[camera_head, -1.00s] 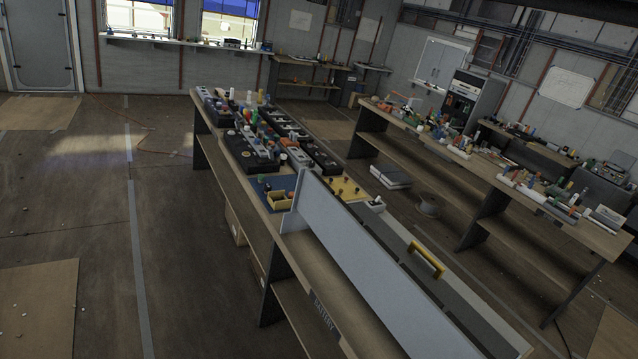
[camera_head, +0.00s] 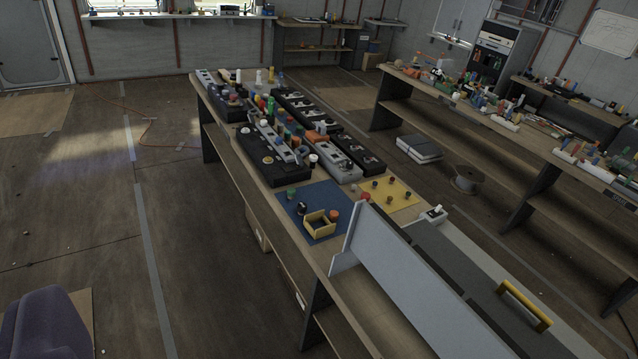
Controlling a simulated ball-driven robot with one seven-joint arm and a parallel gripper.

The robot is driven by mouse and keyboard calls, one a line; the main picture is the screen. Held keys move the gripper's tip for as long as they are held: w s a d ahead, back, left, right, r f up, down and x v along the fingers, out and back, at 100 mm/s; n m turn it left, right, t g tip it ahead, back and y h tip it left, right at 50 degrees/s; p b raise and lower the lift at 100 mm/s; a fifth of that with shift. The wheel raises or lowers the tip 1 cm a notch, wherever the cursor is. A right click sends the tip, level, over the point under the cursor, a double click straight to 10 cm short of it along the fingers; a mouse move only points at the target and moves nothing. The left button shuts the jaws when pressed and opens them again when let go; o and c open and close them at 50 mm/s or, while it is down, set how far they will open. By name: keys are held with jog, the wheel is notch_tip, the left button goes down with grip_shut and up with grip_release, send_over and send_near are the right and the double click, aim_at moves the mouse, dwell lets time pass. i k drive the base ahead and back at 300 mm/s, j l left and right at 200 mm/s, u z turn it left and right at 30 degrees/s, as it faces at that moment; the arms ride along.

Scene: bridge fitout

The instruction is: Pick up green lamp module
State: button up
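A small green piece (camera_head: 291,193), which may be the green lamp module, stands on the blue mat (camera_head: 328,231) on the long central bench (camera_head: 276,205). It is too small to make out its shape. Other small coloured pieces stand in the dark racks behind the mat, and I cannot tell whether one of them is the lamp module. My gripper is not in view.
A yellow tray (camera_head: 318,226) and an orange piece (camera_head: 334,216) share the blue mat. A yellow mat (camera_head: 387,194) lies beside it. A tall pale panel (camera_head: 410,280) stands at the near end. Open floor (camera_head: 210,260) lies left; a cluttered bench (camera_head: 500,125) stands right.

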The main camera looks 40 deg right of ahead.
aim_at(291, 191)
jog(key=i+z, duration=0.15)
jog(key=i, duration=0.85)
jog(key=i+j+z, duration=0.1)
jog(key=i, duration=0.85)
jog(key=i+l+z, duration=0.2)
jog(key=i, duration=0.3)
jog(key=i+l+z, duration=0.25)
jog(key=i, duration=0.25)
jog(key=i+z, duration=0.2)
jog(key=i, duration=0.3)
